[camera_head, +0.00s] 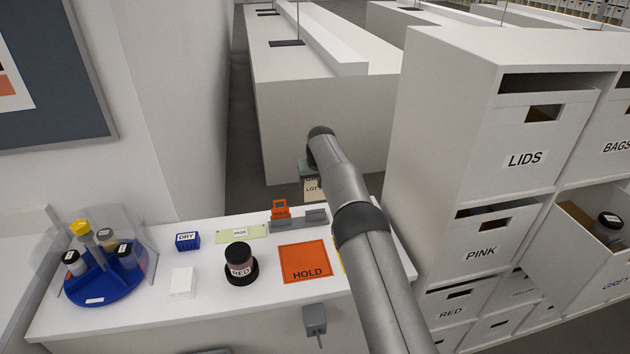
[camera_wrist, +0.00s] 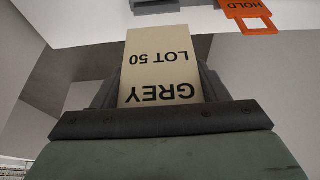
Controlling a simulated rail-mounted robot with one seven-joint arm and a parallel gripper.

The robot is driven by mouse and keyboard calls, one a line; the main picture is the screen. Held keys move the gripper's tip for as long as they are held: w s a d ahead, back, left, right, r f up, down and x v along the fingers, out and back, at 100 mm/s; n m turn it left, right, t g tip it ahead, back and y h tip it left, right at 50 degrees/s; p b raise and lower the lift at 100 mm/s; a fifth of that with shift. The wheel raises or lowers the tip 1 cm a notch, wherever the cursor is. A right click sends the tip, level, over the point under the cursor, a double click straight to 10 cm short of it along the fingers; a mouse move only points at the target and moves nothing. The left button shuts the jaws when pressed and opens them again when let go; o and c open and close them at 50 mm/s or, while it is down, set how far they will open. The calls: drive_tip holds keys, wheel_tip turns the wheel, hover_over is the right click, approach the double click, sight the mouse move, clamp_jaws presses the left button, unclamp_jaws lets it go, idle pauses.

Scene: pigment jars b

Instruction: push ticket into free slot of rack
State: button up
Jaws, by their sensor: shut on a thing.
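My gripper (camera_head: 309,172) is shut on a beige ticket (camera_wrist: 158,65), printed "GREY LOT 50" and upside down in the wrist view. The ticket also shows below my gripper in the head view (camera_head: 313,190). It is held in the air past the counter's back edge, above and behind the rack as pictured. The grey rack (camera_head: 287,226) sits at the back of the counter, with an orange tag (camera_head: 280,208) standing at its left part. The rack's right part shows no ticket. In the wrist view the orange tag (camera_wrist: 262,7) reads "HOLD"; the ticket is apart from it.
On the white counter (camera_head: 212,290) are an orange HOLD mat (camera_head: 305,258), a RED jar (camera_head: 241,266), a green card (camera_head: 252,233), a blue DRY block (camera_head: 187,241) and a blue carousel (camera_head: 100,287) with jars. A shelf of labelled bins (camera_head: 483,250) stands at right.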

sight(316, 198)
drive_tip(key=shift+s, duration=0.1)
drive_tip(key=shift+f+b, duration=0.3)
drive_tip(key=shift+b, duration=0.05)
drive_tip(key=shift+f+b, duration=1)
drive_tip(key=shift+f, duration=0.75)
drive_tip(key=shift+f, duration=0.25)
drive_tip(key=shift+f+b, duration=1.25)
drive_tip(key=shift+f, duration=0.65)
drive_tip(key=shift+r, duration=0.1)
drive_tip(key=o, duration=1)
drive_tip(key=shift+r, duration=0.1)
